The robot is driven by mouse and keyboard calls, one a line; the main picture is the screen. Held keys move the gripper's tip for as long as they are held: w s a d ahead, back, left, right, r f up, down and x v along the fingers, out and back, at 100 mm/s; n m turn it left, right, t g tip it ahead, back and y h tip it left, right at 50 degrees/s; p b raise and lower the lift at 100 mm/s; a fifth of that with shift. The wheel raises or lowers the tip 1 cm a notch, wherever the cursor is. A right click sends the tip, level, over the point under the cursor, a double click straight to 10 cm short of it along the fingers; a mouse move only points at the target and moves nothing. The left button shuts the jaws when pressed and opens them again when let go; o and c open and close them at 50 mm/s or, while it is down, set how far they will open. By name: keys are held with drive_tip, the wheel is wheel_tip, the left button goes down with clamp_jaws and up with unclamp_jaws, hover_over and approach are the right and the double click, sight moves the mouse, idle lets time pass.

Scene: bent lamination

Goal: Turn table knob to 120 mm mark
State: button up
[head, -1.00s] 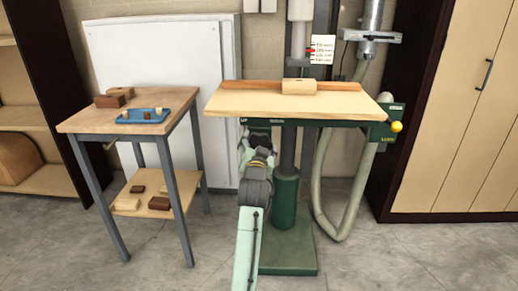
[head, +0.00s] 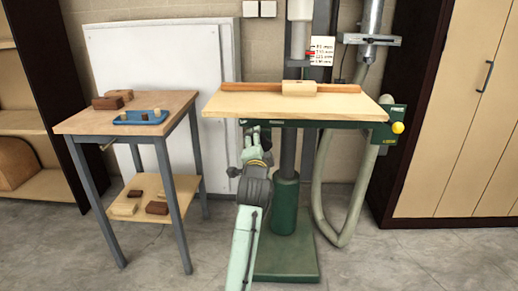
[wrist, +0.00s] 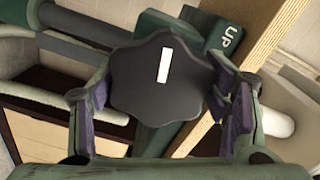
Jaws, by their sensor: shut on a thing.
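The dark, lobed knob (wrist: 160,75) with a white bar mark fills the middle of the wrist view. The bar is close to upright, with a slight lean. My gripper (wrist: 160,98) has its purple-padded fingers on either side of the knob and is shut on it. In the head view my gripper (head: 257,140) is under the front left part of the machine's wooden table (head: 250,103); the knob is hidden there. I cannot make out a 120 mm mark.
A wooden block (head: 299,88) sits on the table against a fence. A card (head: 322,51) with small, unreadable lines hangs behind. A yellow ball handle (head: 397,127) is at the right. A side table (head: 95,122) stands left.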

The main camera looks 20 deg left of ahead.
drive_tip(key=shift+s+a+r+m, duration=0.1)
drive_tip(key=shift+a+r+m, duration=0.1)
drive_tip(key=shift+r, duration=0.3)
drive_tip(key=shift+s+a+r+m, duration=0.1)
drive_tip(key=shift+r+m, duration=0.1)
drive_tip(key=shift+r, duration=0.25)
drive_tip(key=o, duration=1.2)
drive_tip(key=shift+c, duration=0.2)
drive_tip(key=shift+d+f, duration=0.1)
drive_tip(key=shift+s, duration=0.25)
drive_tip(key=v, duration=1.1)
drive_tip(key=shift+s+d+f, duration=0.15)
drive_tip(key=shift+s+f, duration=0.05)
drive_tip(key=shift+f, duration=0.1)
